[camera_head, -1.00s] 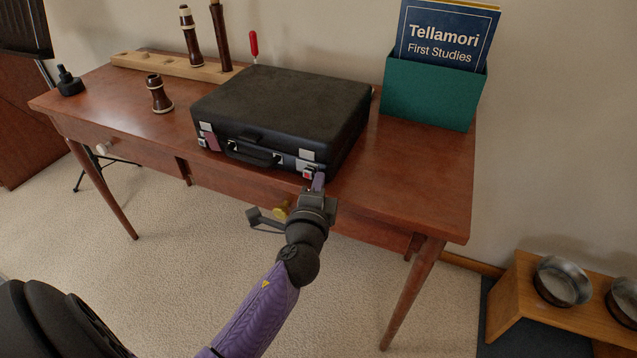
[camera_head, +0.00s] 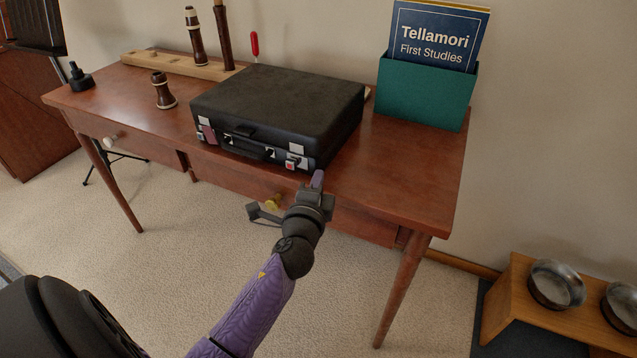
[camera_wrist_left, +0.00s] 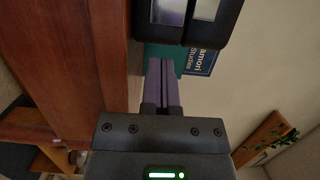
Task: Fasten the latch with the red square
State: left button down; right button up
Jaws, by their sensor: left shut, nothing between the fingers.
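A black case (camera_head: 282,104) lies closed on the wooden desk, its handle and two latches facing me. The latch with the red square (camera_head: 291,164) is at the right end of the case's front. It is too small to tell whether it is fastened. The other latch (camera_head: 203,132) is at the left end. My left gripper (camera_head: 318,179) is shut and empty, just right of and below the red-square latch, apart from it. In the left wrist view its closed purple fingers (camera_wrist_left: 161,82) point toward the case's dark edge (camera_wrist_left: 228,22). My right gripper is out of view.
The wooden desk (camera_head: 400,172) has clear room right of the case. A teal box (camera_head: 425,92) with a blue book (camera_head: 437,35) stands behind. Dark wooden instrument parts (camera_head: 163,92) are left. A wooden stand with metal bowls (camera_head: 556,285) is lower right.

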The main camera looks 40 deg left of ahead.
pick_arm(q)
jog(key=v, duration=0.9)
jog(key=shift+s, duration=0.35)
jog(key=shift+f, duration=0.1)
